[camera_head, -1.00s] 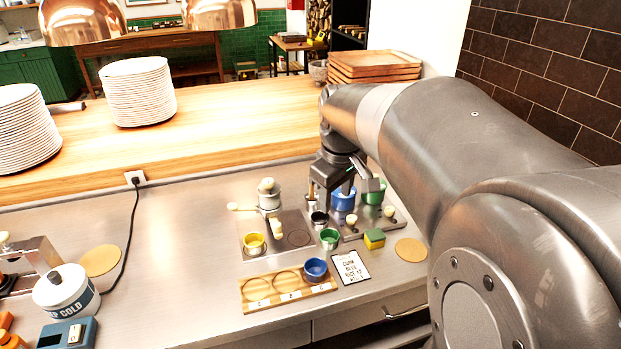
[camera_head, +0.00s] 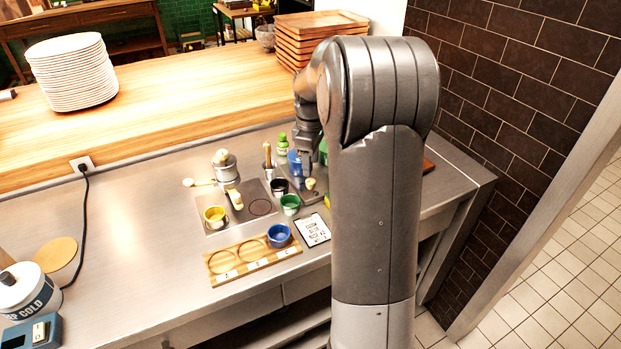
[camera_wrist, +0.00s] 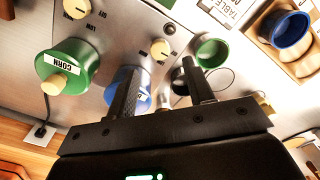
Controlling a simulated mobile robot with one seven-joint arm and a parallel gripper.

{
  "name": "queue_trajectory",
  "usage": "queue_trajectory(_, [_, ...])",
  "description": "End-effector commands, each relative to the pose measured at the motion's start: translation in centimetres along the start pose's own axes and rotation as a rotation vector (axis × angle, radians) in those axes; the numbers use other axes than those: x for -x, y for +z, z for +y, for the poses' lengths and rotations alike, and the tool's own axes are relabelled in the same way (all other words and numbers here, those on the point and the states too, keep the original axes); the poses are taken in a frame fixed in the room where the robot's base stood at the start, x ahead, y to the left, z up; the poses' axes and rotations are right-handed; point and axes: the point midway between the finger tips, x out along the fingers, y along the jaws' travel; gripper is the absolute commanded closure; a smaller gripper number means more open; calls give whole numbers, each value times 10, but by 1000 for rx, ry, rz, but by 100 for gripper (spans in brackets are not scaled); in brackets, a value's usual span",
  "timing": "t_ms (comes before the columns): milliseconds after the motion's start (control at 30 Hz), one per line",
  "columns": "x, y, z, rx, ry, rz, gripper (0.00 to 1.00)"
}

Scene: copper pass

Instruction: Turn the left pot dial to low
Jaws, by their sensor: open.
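The left pot dial, a cream knob (camera_head: 310,183), sits on the grey burner unit in front of the blue pot (camera_head: 295,160). In the wrist view this dial (camera_wrist: 160,49) lies just beyond my fingertips, with small marks around it; its exact setting is too small to tell. The blue pot (camera_wrist: 118,80) is partly behind my fingers. The other dial (camera_wrist: 76,9) belongs to the green pot labelled CORN (camera_wrist: 68,65), mostly hidden by my arm in the head view. My gripper (camera_wrist: 158,68) is open and empty; its fingers are spread on either side of the dial's line, apart from it.
A green cup (camera_head: 290,204) and a dark cup (camera_head: 279,187) stand left of the dial. A card (camera_head: 313,230) and a wooden rack (camera_head: 222,276) with a blue cup (camera_head: 279,236) lie in front. A green bottle (camera_head: 282,140) stands behind.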

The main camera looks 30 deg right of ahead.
Motion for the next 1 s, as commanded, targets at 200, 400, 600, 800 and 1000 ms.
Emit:
queue_trajectory(200, [-41, 0, -1, -1, -3, -1, 52])
queue_trajectory(400, [-60, 0, 0, -1, 0, 0, 52])
queue_trajectory(600, [-64, 0, 0, -1, 0, 0, 52])
queue_trajectory(800, [-64, 0, 0, -1, 1, 0, 57])
queue_trajectory(1000, [-63, 0, 0, -1, 1, 0, 74])
